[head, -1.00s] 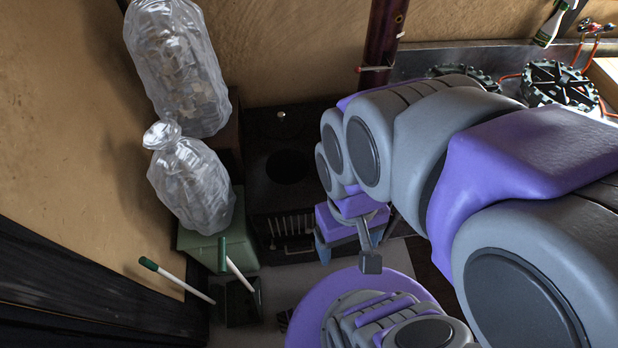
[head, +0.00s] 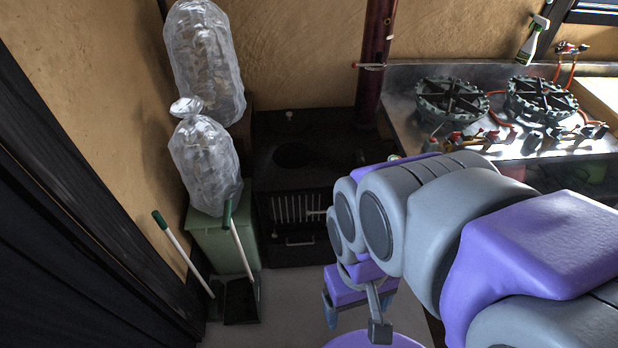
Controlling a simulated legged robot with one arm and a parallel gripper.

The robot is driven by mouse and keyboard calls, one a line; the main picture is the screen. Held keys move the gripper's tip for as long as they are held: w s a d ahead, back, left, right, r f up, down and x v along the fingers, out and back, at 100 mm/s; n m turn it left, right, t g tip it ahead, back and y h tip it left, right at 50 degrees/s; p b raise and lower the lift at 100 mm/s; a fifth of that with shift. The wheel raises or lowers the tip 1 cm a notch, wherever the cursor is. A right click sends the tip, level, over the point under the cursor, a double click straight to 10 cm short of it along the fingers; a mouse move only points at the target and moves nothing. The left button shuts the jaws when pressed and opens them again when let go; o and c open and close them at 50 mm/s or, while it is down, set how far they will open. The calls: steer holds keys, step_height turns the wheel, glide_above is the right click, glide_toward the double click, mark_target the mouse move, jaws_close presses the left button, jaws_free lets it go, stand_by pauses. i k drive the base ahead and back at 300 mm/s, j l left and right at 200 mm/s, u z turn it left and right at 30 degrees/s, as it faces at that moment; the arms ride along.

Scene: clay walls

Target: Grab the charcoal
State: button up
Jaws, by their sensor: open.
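I cannot make out any charcoal in the head view. My gripper (head: 348,306) hangs low in front of the stove, over the pale floor, partly covered by my own arm. Its blue fingertips point down, and no object shows between them. The black stove (head: 315,240) stands against the back wall. It has a round dark opening on top and a barred grate in front; what lies inside is too dark to tell.
Two clear plastic bags (head: 205,165) stand stacked at the left, one on a green bin (head: 222,240). A broom and dustpan (head: 240,300) lean before it. A metal counter (head: 420,125) with two burners is at right. Pale floor (head: 290,300) lies open before the stove.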

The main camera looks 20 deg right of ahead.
mark_target(358, 154)
steer(key=u, duration=0.3)
steer(key=l+u, duration=0.45)
steer(key=k+l+u, duration=0.1)
steer(key=l+u, duration=0.4)
steer(key=k+l+u, duration=0.15)
steer(key=l+u, duration=0.3)
steer(key=k+l, duration=0.25)
steer(key=l, duration=0.2)
steer(key=k+l+u, duration=0.1)
steer(key=l, duration=0.3)
steer(key=k+l+u, duration=0.1)
steer(key=k+l, duration=0.25)
